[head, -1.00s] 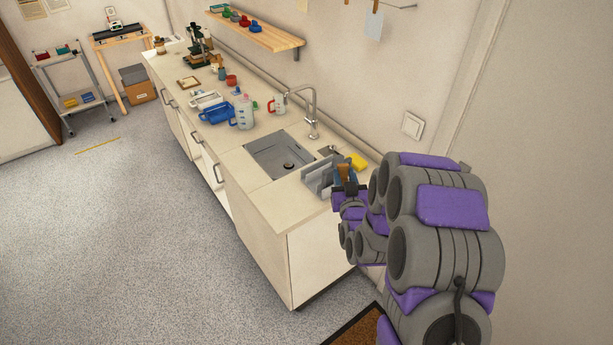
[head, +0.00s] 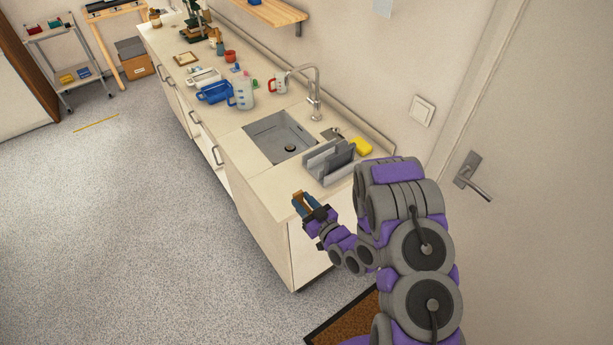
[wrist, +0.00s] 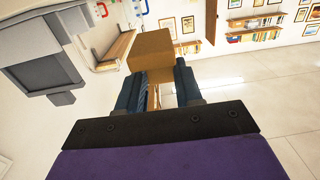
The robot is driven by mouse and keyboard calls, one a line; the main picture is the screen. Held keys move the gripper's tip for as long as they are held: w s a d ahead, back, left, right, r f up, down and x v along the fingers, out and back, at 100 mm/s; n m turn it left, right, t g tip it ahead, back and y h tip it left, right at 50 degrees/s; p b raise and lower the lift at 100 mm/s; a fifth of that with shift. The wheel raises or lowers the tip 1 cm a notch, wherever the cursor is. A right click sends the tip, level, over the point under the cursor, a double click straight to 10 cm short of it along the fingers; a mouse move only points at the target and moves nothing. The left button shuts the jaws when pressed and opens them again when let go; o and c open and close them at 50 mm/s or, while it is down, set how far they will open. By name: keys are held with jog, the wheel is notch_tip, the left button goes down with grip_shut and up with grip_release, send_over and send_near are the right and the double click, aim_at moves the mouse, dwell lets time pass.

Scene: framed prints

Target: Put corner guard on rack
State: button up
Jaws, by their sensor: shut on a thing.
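My gripper (head: 303,205) is shut on a small tan corner guard (head: 298,198), just off the front right corner of the counter. In the wrist view the corner guard (wrist: 152,50) is a plain tan block between the two blue fingers of my gripper (wrist: 160,85). The grey rack (head: 330,163), with upright plates, stands on the counter to the right of the sink. The gripper is in front and left of the rack, apart from it. A grey shape at the left of the wrist view looks like the rack (wrist: 45,65).
The sink (head: 280,137) and tap (head: 315,95) are left of and behind the rack. A yellow sponge (head: 361,146) lies behind it by the wall. A blue tray (head: 214,92) and jug (head: 242,93) stand farther along the counter.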

jog(key=shift+w+f, duration=0.25)
jog(key=shift+w, duration=0.25)
jog(key=shift+w+a+r, duration=0.1)
jog(key=shift+w+a, duration=0.1)
jog(key=shift+w, duration=0.3)
jog(key=w, duration=0.3)
jog(key=w+b, duration=0.1)
jog(key=w, duration=0.3)
jog(key=w+f, duration=0.1)
jog(key=w, duration=0.2)
jog(key=shift+w+a+b, duration=0.35)
jog(key=shift+w+a, duration=0.05)
notch_tip(320, 180, down, 4)
jog(key=shift+a+r+b, duration=0.1)
jog(key=shift+r+b, duration=0.1)
jog(key=shift+b, duration=0.35)
jog(key=shift+r, duration=0.1)
jog(key=o, duration=1)
